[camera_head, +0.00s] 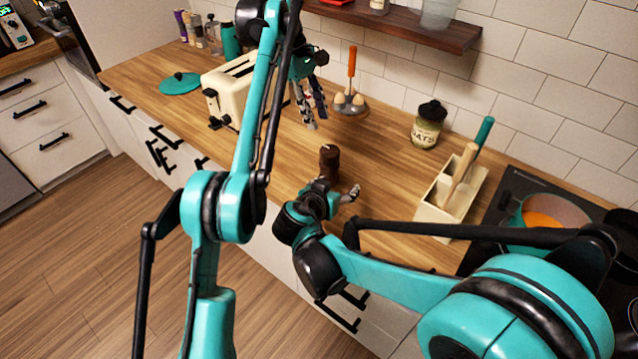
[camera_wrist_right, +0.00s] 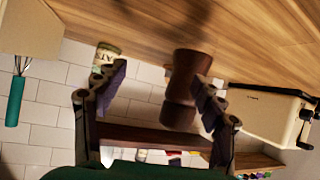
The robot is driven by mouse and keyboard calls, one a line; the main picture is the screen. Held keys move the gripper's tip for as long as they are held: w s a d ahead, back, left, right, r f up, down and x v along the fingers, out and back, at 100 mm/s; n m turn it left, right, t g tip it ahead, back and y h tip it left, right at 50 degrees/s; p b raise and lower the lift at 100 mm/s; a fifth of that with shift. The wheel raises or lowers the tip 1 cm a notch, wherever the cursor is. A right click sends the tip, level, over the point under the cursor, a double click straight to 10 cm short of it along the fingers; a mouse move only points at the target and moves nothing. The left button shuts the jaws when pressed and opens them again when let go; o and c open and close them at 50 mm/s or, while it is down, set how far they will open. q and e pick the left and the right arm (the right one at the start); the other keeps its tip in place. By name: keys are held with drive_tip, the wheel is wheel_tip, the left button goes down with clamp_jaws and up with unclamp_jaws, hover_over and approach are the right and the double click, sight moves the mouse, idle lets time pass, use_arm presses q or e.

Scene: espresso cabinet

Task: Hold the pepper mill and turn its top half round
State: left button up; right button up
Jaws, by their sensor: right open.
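The dark brown pepper mill (camera_head: 329,163) stands upright on the wooden counter near its front edge. My right gripper (camera_head: 338,195) is low beside its near side, partly hidden by its own wrist. In the right wrist view, which is upside down, the mill (camera_wrist_right: 186,88) shows between the open fingers of my right gripper (camera_wrist_right: 160,98), nearer the right-hand finger, which overlaps its edge. Contact cannot be told. My left gripper (camera_head: 317,118) hangs above and behind the mill, fingers pointing down, spread and empty, clear of it.
An oats jar (camera_head: 427,127), a cream utensil box (camera_head: 435,212) and a pot (camera_head: 548,216) on the hob are right. A wooden shelf (camera_head: 420,27) hangs above. The counter around the mill is clear.

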sight(329, 174)
drive_tip(key=shift+m+t, duration=0.3)
drive_tip(key=shift+t, duration=0.4)
drive_tip(key=a, duration=0.3)
drive_tip(key=w+a, duration=0.1)
drive_tip(key=shift+a+f, duration=0.2)
drive_tip(key=shift+f, duration=0.1)
drive_tip(key=shift+w, duration=0.25)
drive_tip(key=x, duration=0.7)
drive_tip(key=shift+w+f, duration=0.1)
drive_tip(key=shift+w, duration=0.1)
